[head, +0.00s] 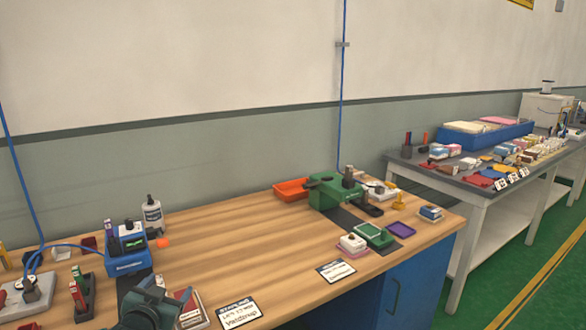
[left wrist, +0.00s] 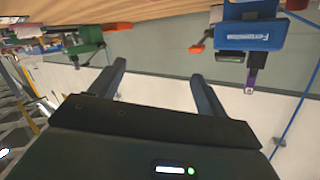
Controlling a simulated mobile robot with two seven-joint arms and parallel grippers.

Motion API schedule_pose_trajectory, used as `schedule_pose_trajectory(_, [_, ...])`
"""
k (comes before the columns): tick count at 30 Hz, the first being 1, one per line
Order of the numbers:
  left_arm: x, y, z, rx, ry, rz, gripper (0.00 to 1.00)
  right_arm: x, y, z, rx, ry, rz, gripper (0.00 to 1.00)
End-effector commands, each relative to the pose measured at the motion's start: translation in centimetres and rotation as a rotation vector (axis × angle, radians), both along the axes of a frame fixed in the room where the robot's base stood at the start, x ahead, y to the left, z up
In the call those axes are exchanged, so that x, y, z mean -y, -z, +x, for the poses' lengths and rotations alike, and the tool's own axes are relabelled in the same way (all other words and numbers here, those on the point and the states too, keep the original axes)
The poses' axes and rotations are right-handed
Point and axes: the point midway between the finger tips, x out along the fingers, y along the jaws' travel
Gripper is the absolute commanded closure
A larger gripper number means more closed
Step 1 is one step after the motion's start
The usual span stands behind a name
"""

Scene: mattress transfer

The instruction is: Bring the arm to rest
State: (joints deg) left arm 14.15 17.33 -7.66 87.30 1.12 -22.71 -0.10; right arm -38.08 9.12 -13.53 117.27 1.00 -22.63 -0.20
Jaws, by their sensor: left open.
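My left gripper (head: 158,296) shows at the bottom of the head view, left of centre, above the front part of the wooden workbench (head: 225,240). In the left wrist view its two dark fingers (left wrist: 158,72) stand wide apart with nothing between them. That view looks upside down, with the bench along its top edge. My right gripper is in neither view.
A blue device (head: 127,250) and a white bottle (head: 152,214) stand near the gripper. A green machine (head: 332,192) and an orange tray (head: 291,189) stand farther right. The bench middle is clear. A grey table (head: 480,190) with several items stands beyond.

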Motion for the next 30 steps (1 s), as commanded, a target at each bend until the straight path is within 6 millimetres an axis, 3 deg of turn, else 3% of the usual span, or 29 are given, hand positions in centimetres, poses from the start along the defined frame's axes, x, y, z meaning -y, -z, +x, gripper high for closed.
schedule_pose_trajectory(1, [1.5,2.6,-2.3,-0.04,0.023,-0.012,0.24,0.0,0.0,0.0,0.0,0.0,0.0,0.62])
schedule_pose_trajectory(5, [5.3,8.0,-8.9,-0.133,0.078,-0.056,0.24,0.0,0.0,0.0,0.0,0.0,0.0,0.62])
schedule_pose_trajectory(7, [7.5,10.4,-13.2,-0.189,0.106,-0.088,0.24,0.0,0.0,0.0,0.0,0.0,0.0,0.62])
schedule_pose_trajectory(12, [11.8,13.9,-23.2,-0.311,0.15,-0.178,0.24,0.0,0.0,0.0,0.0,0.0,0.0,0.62])
schedule_pose_trajectory(15, [13.3,14.5,-27.6,-0.365,0.159,-0.222,0.24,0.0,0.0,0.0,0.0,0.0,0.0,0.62])
schedule_pose_trajectory(18, [14.3,14.6,-30.5,-0.4,0.162,-0.253,0.24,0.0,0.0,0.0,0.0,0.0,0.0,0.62])
schedule_pose_trajectory(21, [14.8,14.6,-31.9,-0.417,0.163,-0.269,0.24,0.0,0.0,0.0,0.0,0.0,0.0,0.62])
schedule_pose_trajectory(30, [14.9,14.6,-32.2,-0.423,0.163,-0.273,0.24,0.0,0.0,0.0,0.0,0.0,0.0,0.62])
